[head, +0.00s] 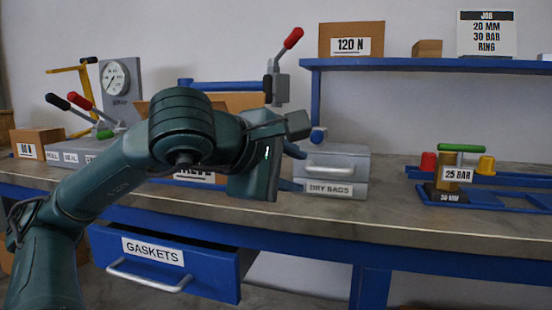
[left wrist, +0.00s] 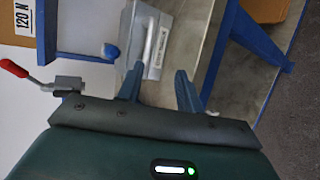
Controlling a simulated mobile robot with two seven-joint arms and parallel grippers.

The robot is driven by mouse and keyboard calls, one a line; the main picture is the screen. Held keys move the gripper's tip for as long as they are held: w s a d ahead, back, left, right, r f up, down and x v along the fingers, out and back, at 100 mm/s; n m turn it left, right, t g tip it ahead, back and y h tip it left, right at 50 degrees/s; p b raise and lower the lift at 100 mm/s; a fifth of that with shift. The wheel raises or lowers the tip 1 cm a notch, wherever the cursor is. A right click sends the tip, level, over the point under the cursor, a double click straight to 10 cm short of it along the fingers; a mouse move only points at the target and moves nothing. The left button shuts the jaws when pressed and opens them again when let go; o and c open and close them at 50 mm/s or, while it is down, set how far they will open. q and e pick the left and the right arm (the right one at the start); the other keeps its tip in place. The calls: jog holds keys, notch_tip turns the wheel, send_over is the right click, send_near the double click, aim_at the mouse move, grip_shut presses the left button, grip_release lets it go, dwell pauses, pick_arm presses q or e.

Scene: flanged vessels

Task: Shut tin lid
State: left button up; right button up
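The grey tin (head: 358,190), labelled DRY BAGS, stands on the bench right of my left gripper. Its lid (head: 350,157) has a pale bar handle (head: 330,171) and lies over the body. I cannot tell whether it is fully shut. My left gripper (head: 292,168) is open and empty just left of the tin, its tips close to the tin's left side. In the left wrist view the tin's lid (left wrist: 166,30) shows turned sideways, beyond the two spread blue fingers (left wrist: 160,85). No contact can be made out. My right gripper is not in view.
An open blue GASKETS drawer (head: 215,262) juts out below the bench front. A blue shelf (head: 430,65) stands above and behind the tin. A red-handled lever device (head: 280,80) rises behind my arm.

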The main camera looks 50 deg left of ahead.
pick_arm(q)
jog(key=shift+v, duration=2.25)
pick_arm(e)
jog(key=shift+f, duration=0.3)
pick_arm(q)
jog(key=shift+w, duration=0.1)
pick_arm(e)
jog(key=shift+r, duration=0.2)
